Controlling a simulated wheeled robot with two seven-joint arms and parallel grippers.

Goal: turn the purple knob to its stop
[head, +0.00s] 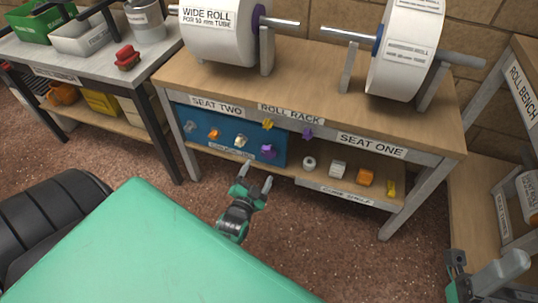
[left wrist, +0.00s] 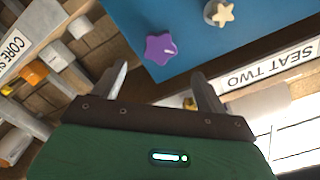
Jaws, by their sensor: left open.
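A purple star-shaped knob (head: 268,150) sits at the lower right of the blue panel under the bench top. It also shows in the left wrist view (left wrist: 160,49), beyond my fingertips and clear of them. A second purple star-shaped piece (head: 307,134) is on the bench's front rail, under the ROLL RACK label. My left gripper (head: 256,183) is open and empty, in front of and just below the knob on the panel. Its two fingers stand apart in the left wrist view (left wrist: 160,82).
A cream star knob (left wrist: 219,13) is beside the purple one, with an orange knob (head: 214,134) farther left. A yellow piece (head: 267,124) is on the rail above. A low shelf (head: 345,192) right of the panel holds several small parts. Large rolls (head: 404,50) stand on top.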

